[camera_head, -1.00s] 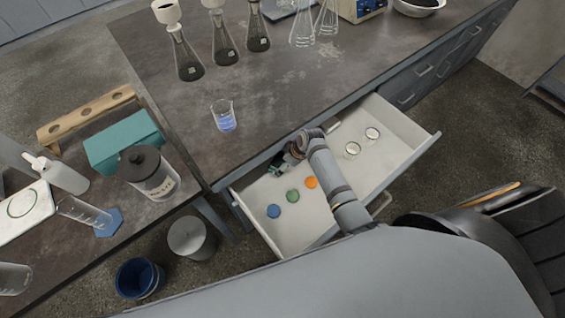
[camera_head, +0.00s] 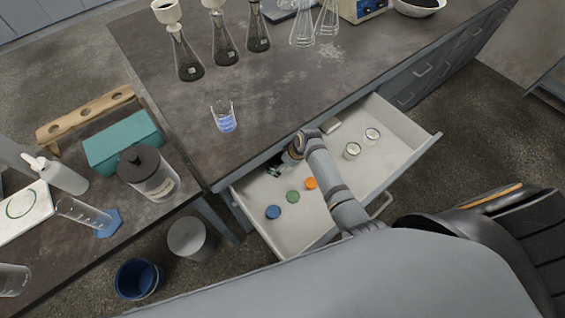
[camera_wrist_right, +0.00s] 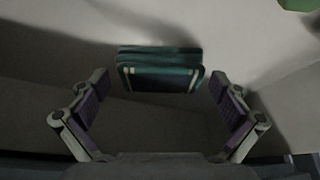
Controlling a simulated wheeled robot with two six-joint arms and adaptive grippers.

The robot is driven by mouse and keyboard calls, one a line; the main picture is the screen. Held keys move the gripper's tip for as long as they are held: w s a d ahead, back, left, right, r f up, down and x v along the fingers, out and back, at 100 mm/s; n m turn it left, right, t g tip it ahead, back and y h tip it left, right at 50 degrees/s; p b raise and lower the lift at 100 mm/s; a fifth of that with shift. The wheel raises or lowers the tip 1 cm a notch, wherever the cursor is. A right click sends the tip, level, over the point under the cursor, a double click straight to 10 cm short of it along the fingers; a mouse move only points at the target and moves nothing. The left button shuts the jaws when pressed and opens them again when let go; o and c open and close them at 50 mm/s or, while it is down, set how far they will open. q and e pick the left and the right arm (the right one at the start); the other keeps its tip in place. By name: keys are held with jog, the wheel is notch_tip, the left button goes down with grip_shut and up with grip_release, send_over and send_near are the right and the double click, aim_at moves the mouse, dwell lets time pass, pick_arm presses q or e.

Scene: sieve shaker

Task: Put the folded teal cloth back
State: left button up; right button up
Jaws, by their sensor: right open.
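The folded teal cloth (camera_wrist_right: 160,60) shows in the right wrist view as a small layered bundle in the drawer, its front edge facing me. My right gripper (camera_wrist_right: 158,80) is open, with one finger on each side of the cloth and a gap to it on both sides. In the head view my right gripper (camera_head: 277,169) reaches down into the left back part of the open drawer (camera_head: 310,232). My arm and gripper hide most of the cloth there. My left gripper is not in view.
The drawer also holds blue (camera_head: 273,212), green (camera_head: 292,196) and orange (camera_head: 311,183) discs and two round clear dishes (camera_head: 352,151). A beaker of blue liquid (camera_head: 224,120) stands on the bench above. A teal box (camera_head: 122,140) lies on the left table.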

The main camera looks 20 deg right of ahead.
aim_at(310, 178)
jog(key=s+d, duration=0.2)
jog(key=s, duration=0.1)
jog(key=s+d, duration=0.6)
jog(key=shift+d+r, duration=0.15)
jog(key=shift+r, duration=0.1)
